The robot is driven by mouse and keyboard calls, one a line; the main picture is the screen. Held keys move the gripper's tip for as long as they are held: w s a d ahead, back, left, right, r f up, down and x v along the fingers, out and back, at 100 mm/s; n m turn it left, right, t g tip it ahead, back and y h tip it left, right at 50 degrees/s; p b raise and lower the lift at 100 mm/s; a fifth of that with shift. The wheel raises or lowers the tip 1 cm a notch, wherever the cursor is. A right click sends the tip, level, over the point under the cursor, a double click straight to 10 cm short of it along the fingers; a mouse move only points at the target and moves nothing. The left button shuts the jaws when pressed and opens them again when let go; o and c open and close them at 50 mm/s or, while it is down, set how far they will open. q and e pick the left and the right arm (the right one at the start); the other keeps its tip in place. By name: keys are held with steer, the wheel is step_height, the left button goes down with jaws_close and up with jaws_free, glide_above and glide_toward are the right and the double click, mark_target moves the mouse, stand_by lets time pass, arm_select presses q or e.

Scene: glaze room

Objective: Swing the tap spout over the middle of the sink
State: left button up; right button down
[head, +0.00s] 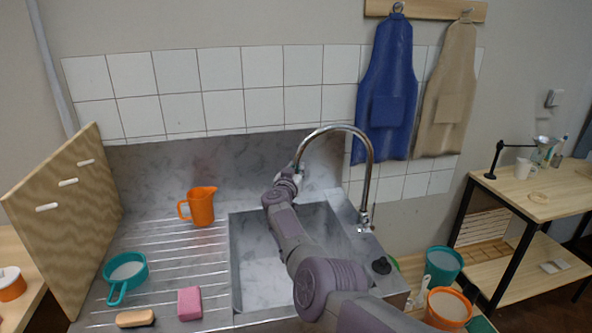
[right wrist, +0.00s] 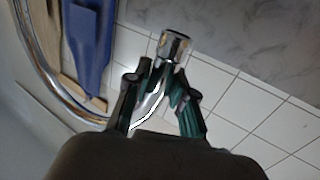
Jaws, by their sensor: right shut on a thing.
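The tap is a chrome gooseneck whose base stands on the rim right of the steel sink (head: 234,262). Its spout (head: 337,127) arches up and to the left, in front of the grey splashback. My right gripper (head: 293,176) is shut on the spout's down-turned end, which shows above the back part of the basin in the head view. In the right wrist view the fingers (right wrist: 160,95) close around the chrome end piece, with the nozzle (right wrist: 175,46) sticking out beyond them. My right arm hides part of the basin. My left gripper is out of view.
An orange jug (head: 201,206), a teal pan (head: 125,272), a pink sponge (head: 190,303) and a brush (head: 135,318) are on the drainer left of the sink. Teal (head: 443,264) and orange (head: 447,306) buckets stand at the right. Aprons (head: 388,90) hang behind.

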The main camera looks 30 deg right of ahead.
steer(key=c, duration=1)
jaws_free()
steer(key=shift+c, duration=0.2)
steer(key=shift+o, duration=0.3)
steer(key=shift+a, duration=0.1)
steer(key=v, duration=0.7)
steer(key=shift+s, duration=0.25)
